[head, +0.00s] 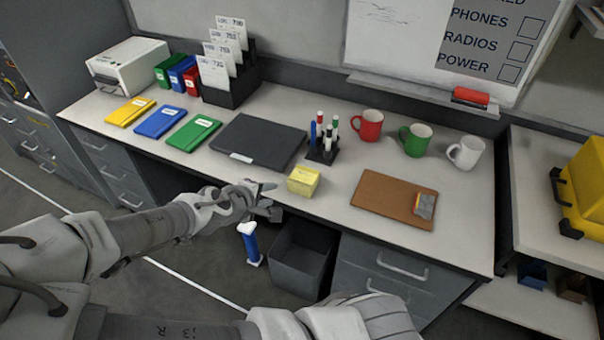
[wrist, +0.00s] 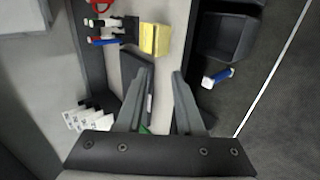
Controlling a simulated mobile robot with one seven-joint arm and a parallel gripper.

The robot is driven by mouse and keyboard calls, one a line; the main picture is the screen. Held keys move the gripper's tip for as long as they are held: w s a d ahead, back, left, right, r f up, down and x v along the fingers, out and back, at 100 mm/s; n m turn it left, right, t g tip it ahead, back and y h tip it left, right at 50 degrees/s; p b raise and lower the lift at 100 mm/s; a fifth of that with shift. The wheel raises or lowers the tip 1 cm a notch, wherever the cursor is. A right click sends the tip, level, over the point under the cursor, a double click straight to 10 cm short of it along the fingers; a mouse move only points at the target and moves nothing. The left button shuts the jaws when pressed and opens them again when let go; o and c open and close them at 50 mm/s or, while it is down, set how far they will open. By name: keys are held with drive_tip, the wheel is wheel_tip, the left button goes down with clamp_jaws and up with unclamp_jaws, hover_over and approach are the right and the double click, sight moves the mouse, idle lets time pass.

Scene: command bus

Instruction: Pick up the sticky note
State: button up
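The sticky note is a yellow square pad or block (head: 303,181) near the front edge of the desk, in front of the pen holder. It also shows in the wrist view (wrist: 155,39), just beyond my fingertips. My gripper (head: 274,200) is at the desk's front edge, left of the yellow pad and apart from it. In the wrist view my gripper (wrist: 161,74) has its two fingers spread, with nothing held between them.
A dark closed laptop (head: 258,141) lies left of the pad. A pen holder (head: 321,153) stands behind it, and a brown clipboard (head: 385,199) lies to its right. Below the edge are a grey bin (head: 301,262) and a blue-and-white object (head: 250,245). Mugs stand farther back.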

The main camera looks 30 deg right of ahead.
drive_tip(key=b, duration=0.3)
approach(297, 180)
drive_tip(key=x, duration=0.2)
drive_tip(key=shift+t, duration=0.4)
drive_tip(key=x, duration=0.2)
drive_tip(key=b+x, duration=0.1)
drive_tip(key=x, duration=0.1)
drive_tip(key=shift+s+f, duration=0.2)
drive_tip(key=shift+f, duration=0.05)
drive_tip(key=shift+w+d+f, duration=0.4)
clamp_jaws()
idle(0.9)
